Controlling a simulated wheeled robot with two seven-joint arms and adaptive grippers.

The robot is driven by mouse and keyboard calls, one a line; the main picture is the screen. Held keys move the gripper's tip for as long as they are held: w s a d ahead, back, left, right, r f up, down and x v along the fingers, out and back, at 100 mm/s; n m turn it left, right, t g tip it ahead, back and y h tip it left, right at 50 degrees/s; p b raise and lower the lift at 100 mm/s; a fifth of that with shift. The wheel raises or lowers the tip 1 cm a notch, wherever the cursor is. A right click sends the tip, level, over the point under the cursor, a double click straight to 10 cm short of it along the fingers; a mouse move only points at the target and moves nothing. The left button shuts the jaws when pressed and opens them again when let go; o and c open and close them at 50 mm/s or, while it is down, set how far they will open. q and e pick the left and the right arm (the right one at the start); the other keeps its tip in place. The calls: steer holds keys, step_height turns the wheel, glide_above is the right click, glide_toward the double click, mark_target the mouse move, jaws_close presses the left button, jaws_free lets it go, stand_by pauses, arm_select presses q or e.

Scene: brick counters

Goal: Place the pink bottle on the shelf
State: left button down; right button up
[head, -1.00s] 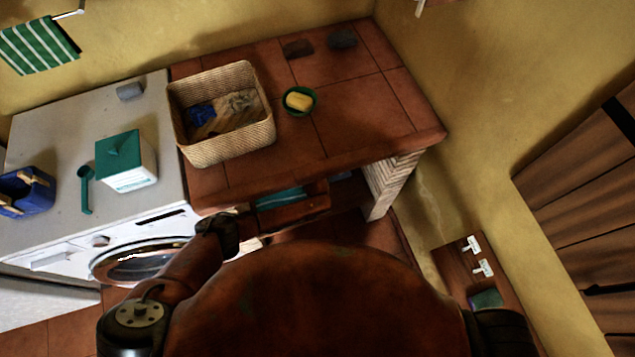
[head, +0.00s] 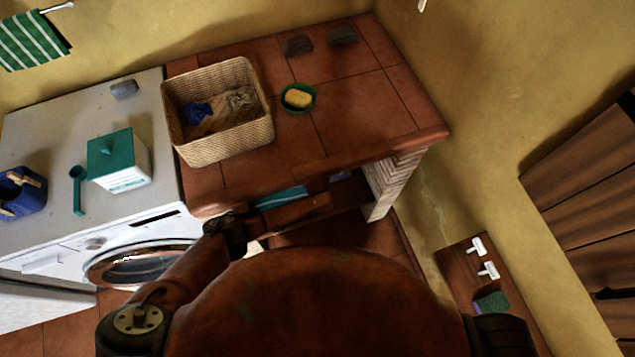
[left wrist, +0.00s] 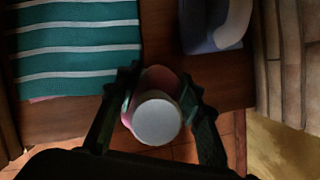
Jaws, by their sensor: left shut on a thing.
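In the left wrist view the pink bottle (left wrist: 162,79) shows end-on, its round white cap (left wrist: 157,122) towards the camera. My left gripper (left wrist: 157,90) is shut around it, one finger on each side. The brown wooden shelf (left wrist: 163,52) lies beyond the bottle. I cannot tell whether the bottle touches it. In the head view my left arm reaches under the tiled counter, and the bottle and fingertips cannot be made out there. My right gripper is not in view.
A green-and-white striped towel (left wrist: 80,50) lies on the shelf left of the bottle. A blue-and-white container (left wrist: 215,25) stands to the right. The tiled counter (head: 370,100) overhangs, carrying a wicker basket (head: 222,150) and soap dish (head: 298,98). A brick support (head: 392,182) stands at its right.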

arm_select(q)
steer(key=shift+s+a+f+b, duration=0.2)
steer(key=shift+f+b, duration=0.1)
steer(key=shift+f, duration=0.3)
steer(key=c, duration=1.7)
jaws_free()
steer(key=shift+f, duration=0.1)
steer(key=o, duration=0.4)
steer(key=shift+w, duration=0.1)
steer(key=shift+d, duration=0.1)
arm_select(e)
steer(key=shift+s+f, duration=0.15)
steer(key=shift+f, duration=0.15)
arm_select(q)
steer(key=shift+r, duration=0.25)
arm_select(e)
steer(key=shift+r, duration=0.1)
